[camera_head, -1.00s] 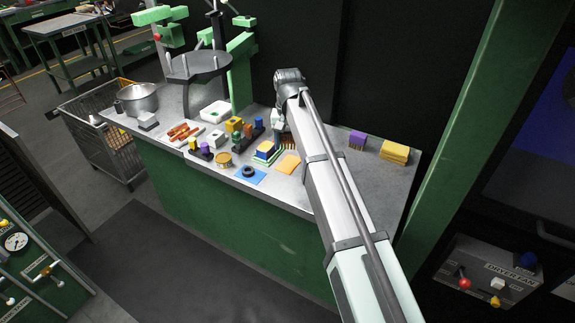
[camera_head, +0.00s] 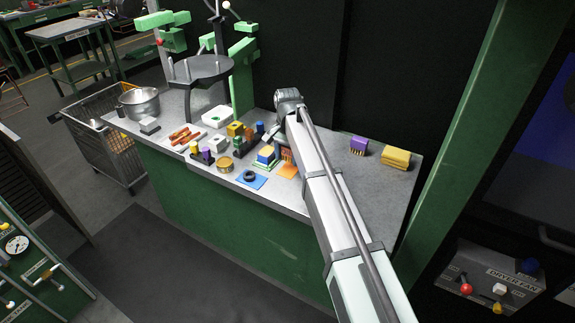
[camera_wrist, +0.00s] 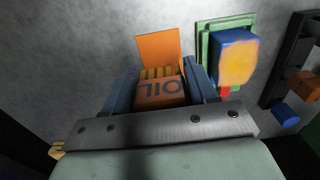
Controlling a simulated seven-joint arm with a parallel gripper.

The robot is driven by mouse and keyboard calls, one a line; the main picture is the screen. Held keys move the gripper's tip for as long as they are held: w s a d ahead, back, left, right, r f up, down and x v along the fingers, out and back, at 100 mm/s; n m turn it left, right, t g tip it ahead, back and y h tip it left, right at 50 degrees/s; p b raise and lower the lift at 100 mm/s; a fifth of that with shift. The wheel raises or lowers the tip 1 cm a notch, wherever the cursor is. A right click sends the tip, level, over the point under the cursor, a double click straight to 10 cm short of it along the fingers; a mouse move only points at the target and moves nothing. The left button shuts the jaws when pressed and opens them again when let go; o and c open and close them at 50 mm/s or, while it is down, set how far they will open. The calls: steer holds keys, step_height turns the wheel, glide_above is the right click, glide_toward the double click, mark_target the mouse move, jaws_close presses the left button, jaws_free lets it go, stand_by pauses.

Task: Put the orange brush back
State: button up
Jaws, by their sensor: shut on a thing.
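My gripper (camera_wrist: 161,80) is shut on the orange brush (camera_wrist: 160,93), with one blue finger on each side of its block. The block carries the letters OIL, and its yellow bristles point away from the wrist, toward the bench. In the head view the brush (camera_head: 287,154) is below my gripper (camera_head: 284,146), partly beside my arm. An orange mat (camera_wrist: 158,46) shows just beyond the bristles; it also shows in the head view (camera_head: 287,171). The brush covers part of the mat. I cannot tell whether the bristles touch it.
A green tray (camera_wrist: 204,60) with a blue and yellow block stands close right of the brush in the wrist view. A purple brush (camera_head: 359,145) and yellow sponges (camera_head: 396,158) lie at the bench's right. A blue mat (camera_head: 262,182) with a black ring lies left.

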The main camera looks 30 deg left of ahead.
mark_target(287, 172)
steer(key=shift+f, duration=2.05)
steer(key=shift+f, duration=0.15)
steer(key=o, duration=1.1)
step_height(287, 172, up, 12)
steer(key=shift+r, duration=0.2)
